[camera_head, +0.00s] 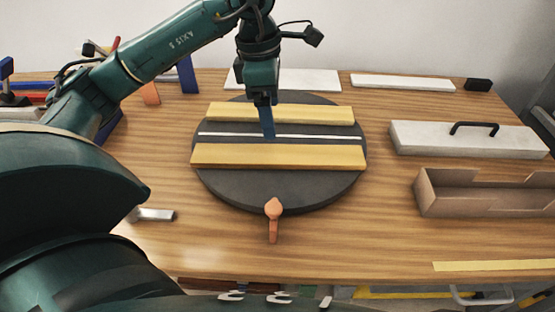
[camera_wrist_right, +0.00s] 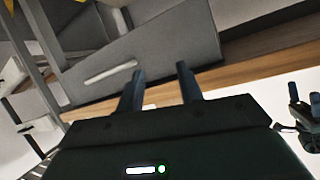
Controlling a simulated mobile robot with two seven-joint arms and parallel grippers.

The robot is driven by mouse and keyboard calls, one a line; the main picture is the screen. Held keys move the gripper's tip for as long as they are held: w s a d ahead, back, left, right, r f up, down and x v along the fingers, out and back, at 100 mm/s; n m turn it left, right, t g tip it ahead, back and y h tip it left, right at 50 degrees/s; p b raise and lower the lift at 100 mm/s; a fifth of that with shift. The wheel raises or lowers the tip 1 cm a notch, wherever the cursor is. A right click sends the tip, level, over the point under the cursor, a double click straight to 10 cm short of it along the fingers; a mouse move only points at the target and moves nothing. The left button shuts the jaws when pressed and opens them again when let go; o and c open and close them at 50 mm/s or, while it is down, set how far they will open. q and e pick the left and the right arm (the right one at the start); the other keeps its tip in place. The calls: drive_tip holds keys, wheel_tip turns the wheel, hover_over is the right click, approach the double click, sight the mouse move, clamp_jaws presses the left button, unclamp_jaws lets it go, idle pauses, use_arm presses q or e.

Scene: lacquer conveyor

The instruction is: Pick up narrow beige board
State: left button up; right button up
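Two yellow-beige boards lie crosswise on a round dark turntable (camera_head: 265,193): a far board (camera_head: 310,115) and a slightly larger near board (camera_head: 280,157). A thin white strip (camera_head: 225,134) lies between them. I cannot tell for sure which is the task's narrow beige board. My left gripper (camera_head: 268,136) points down over the middle, with its blue finger crossing in front of the far board and white strip. Its second finger is hidden, so its opening and any contact are unclear. My right gripper (camera_wrist_right: 159,72) is open and empty, fingers apart, in the right wrist view.
An orange clamp (camera_head: 273,217) sits at the turntable's front edge. At right stand a light box with a black handle (camera_head: 460,139) and an open brown tray (camera_head: 480,203). A pale yellow strip (camera_head: 490,265) lies front right. A grey cabinet front (camera_wrist_right: 150,50) faces my right gripper.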

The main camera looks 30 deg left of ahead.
sight(278, 154)
use_arm(q)
drive_tip(key=f, duration=0.6)
drive_tip(key=d+f, duration=0.1)
drive_tip(key=f, duration=0.3)
drive_tip(key=shift+w, duration=0.35)
drive_tip(key=shift+c, duration=0.6)
drive_tip(key=c, duration=1.1)
drive_tip(key=shift+r, duration=0.1)
